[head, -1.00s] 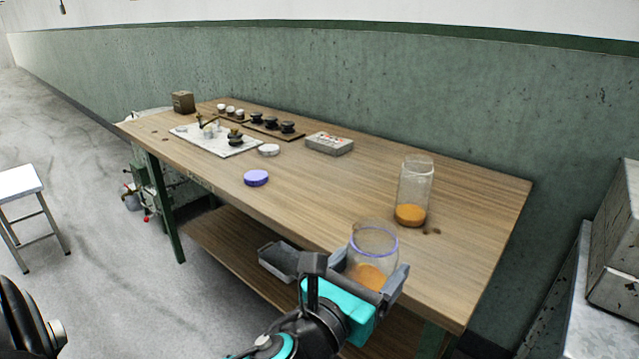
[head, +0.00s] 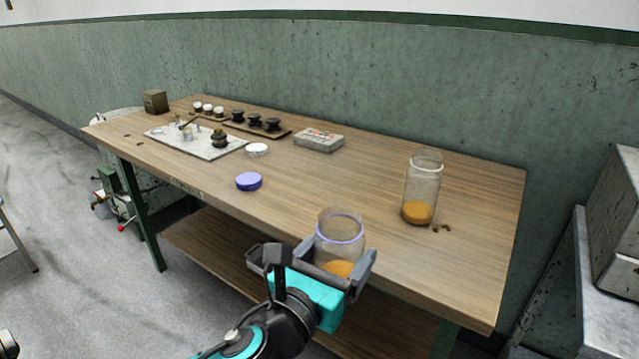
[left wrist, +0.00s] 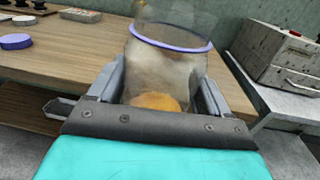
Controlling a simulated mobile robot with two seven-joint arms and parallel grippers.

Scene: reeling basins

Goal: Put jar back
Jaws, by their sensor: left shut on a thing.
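A clear jar (head: 340,232) with a purple ring near its top and orange contents at the bottom sits between the fingers of my left gripper (head: 318,268), which is shut on it. It is held upright by the table's front edge. The jar (left wrist: 168,72) also shows between both fingers of the gripper (left wrist: 155,100) in the left wrist view. A second clear jar (head: 422,188) with orange contents stands upright on the table, to the right and farther back. A purple lid (head: 249,181) and a white lid (head: 257,149) lie on the table. My right gripper is not in view.
The wooden table (head: 370,165) has bare room between the lids and the standing jar. A grey box (head: 319,140), a white board (head: 170,140) and several dark pieces (head: 254,120) occupy its back and left. A metal case (head: 615,225) stands at the right.

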